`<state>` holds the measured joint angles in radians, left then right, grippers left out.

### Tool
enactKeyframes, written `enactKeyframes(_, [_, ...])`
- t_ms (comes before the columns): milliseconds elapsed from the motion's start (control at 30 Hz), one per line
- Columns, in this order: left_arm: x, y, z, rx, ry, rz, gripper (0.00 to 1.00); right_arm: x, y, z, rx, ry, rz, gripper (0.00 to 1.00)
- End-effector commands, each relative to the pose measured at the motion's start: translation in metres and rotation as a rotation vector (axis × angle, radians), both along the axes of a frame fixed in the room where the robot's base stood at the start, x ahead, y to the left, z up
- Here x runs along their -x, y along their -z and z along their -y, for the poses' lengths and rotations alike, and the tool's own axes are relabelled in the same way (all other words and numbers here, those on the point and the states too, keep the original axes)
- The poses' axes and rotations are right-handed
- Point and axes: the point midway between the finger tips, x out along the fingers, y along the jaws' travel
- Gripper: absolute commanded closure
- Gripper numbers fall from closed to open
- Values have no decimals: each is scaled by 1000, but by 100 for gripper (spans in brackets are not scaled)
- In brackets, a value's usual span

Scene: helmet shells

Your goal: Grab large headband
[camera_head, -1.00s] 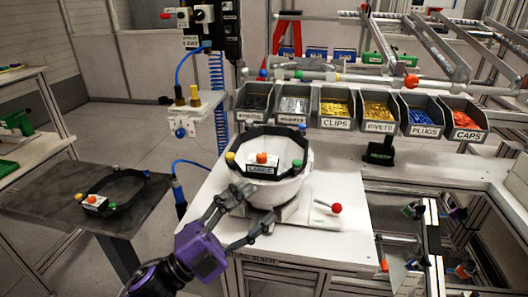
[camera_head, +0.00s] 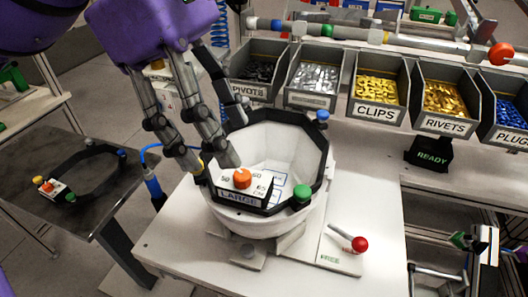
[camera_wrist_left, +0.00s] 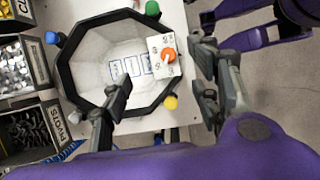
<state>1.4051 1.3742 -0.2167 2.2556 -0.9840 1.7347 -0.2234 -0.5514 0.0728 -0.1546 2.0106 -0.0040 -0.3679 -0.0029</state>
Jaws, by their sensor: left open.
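The large headband (camera_head: 322,150) is a black octagonal ring with coloured knobs and a front tag reading LARGE. It sits around the rim of a white helmet shell (camera_head: 236,219) on the bench. It also shows in the left wrist view (camera_wrist_left: 68,75), with its white dial block (camera_wrist_left: 164,56) and orange knob. My left gripper (camera_head: 222,158) is above the headband's front-left side, open, fingers pointing down near the label block. My right gripper is out of view.
Another black headband (camera_head: 113,178) lies on a dark side table (camera_head: 35,210) at left. Part bins (camera_head: 376,89) line the bench's back. A red-knobbed lever (camera_head: 358,243) stands right of the shell.

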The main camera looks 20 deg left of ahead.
Motion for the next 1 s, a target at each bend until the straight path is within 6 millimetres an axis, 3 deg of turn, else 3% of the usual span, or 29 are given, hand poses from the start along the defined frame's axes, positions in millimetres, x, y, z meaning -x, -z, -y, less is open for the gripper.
enactKeyframes(200, [2,23,10,0,0,-3,44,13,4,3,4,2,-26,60])
enactKeyframes(500, [4,60,29,2,1,-4,44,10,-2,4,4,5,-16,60])
enactKeyframes(800, [4,65,32,4,0,-3,44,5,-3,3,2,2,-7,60])
enactKeyframes(1000, [4,65,32,4,0,-3,69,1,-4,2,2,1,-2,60])
